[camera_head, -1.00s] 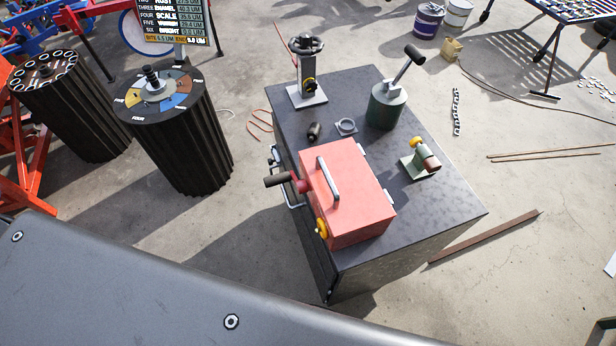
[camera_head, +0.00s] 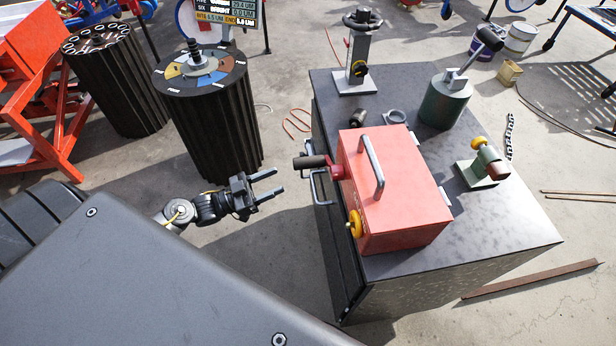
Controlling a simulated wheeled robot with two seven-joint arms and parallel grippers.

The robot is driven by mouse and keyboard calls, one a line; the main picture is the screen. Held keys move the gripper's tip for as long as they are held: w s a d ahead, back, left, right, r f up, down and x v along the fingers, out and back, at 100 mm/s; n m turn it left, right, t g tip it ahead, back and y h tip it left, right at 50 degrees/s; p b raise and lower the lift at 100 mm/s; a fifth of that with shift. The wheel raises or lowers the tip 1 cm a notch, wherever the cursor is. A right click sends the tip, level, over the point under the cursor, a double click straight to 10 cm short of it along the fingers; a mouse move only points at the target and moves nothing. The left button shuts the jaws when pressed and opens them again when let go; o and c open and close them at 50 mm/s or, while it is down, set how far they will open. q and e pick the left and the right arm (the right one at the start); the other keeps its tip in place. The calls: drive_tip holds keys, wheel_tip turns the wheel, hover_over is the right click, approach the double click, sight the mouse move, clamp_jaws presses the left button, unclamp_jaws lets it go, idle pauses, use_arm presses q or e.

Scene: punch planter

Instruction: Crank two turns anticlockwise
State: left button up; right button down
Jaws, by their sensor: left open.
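A red box (camera_head: 400,205) with a grey bar handle on its lid stands on the dark cabinet (camera_head: 495,225). A black grip (camera_head: 309,162) sticks out of the box's left side from a red hub (camera_head: 336,173), like a crank. A yellow knob (camera_head: 355,224) is on the same side, lower and nearer. My left gripper (camera_head: 279,180) is open and empty, left of the black grip and apart from it, with its fingers pointing right. My right gripper is not in view.
On the cabinet also stand a post with a handwheel (camera_head: 357,65), a green cylinder with a black-tipped lever (camera_head: 445,104) and a small green and red device (camera_head: 485,165). A fluted black drum (camera_head: 215,125) stands behind my left gripper. Cabinet pull handles (camera_head: 318,190) lie below the grip.

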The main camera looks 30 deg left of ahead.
sight(302, 165)
use_arm(q)
wheel_tip(302, 165, up, 6)
drive_tip(key=s+d+r+m+g+h+b, duration=0.1)
drive_tip(key=s+d+m+g+h, duration=0.15)
drive_tip(key=m+h, duration=0.2)
drive_tip(key=shift+n+h, duration=0.25)
drive_tip(key=shift+n, duration=0.1)
drive_tip(key=p+x, duration=0.1)
drive_tip(key=x, duration=0.3)
drive_tip(key=p+x, duration=0.1)
drive_tip(key=x, duration=0.3)
drive_tip(key=shift+w+f, duration=0.1)
drive_tip(key=shift+w, duration=0.4)
drive_tip(key=shift+x, duration=0.75)
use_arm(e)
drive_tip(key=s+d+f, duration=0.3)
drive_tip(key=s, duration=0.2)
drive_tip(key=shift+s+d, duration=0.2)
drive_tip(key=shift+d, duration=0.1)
use_arm(q)
drive_tip(key=shift+f, duration=0.1)
drive_tip(key=shift+c, duration=0.2)
clamp_jaws()
